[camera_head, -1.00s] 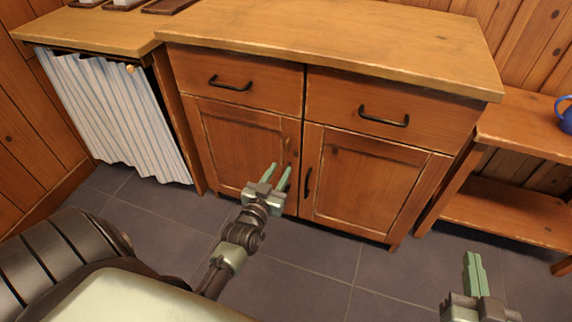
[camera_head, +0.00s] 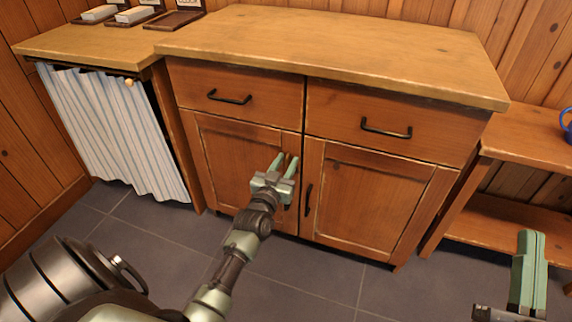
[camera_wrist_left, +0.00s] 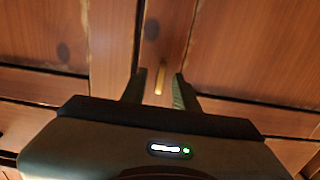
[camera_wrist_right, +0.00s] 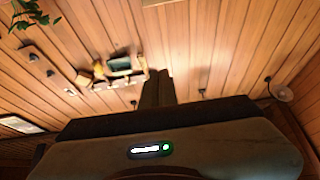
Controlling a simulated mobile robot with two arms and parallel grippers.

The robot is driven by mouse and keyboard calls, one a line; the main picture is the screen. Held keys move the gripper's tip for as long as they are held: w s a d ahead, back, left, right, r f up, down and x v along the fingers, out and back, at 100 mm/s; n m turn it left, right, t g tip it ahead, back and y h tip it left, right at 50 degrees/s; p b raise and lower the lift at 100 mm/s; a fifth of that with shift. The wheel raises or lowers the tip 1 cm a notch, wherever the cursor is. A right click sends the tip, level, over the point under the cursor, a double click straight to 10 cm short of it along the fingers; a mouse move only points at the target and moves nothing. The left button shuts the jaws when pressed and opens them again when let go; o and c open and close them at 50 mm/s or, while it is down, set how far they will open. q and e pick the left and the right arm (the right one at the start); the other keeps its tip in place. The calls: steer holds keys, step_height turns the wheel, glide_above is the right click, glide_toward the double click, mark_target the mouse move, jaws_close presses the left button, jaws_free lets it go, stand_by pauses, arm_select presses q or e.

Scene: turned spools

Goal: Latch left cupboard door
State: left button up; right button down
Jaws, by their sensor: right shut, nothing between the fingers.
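The left cupboard door (camera_head: 232,162) looks closed, flush with the cabinet front. My left gripper (camera_head: 286,162) is in front of this door's right edge, fingers pointing at the wood. In the left wrist view its two fingers (camera_wrist_left: 160,86) are apart. In the head view the gripper hides the latch. My right gripper (camera_head: 530,236) is shut and empty, off to the right, away from the cupboard.
The right cupboard door (camera_head: 372,200) is closed, with a dark handle (camera_head: 308,199) close to my left gripper. Two drawers with dark handles (camera_head: 229,97) are above. A striped curtain (camera_head: 110,125) hangs at left, a low wooden shelf (camera_head: 505,225) stands at right. The floor is clear.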

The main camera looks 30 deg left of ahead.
arm_select(q)
jaws_close()
steer(key=n+p, duration=0.1)
steer(key=n, duration=0.4)
steer(key=n+p, duration=0.1)
steer(key=n, duration=0.5)
steer(key=n+p, duration=0.1)
steer(key=n, duration=0.4)
steer(key=shift+a+f, duration=0.2)
steer(key=shift+f, duration=0.05)
steer(key=shift+n, duration=1)
arm_select(e)
step_height(320, 180, down, 14)
steer(key=d+g+h, duration=0.2)
steer(key=g+h, duration=0.1)
steer(key=g, duration=0.5)
steer(key=shift+w+f+g, duration=0.15)
steer(key=shift+w+g, duration=0.15)
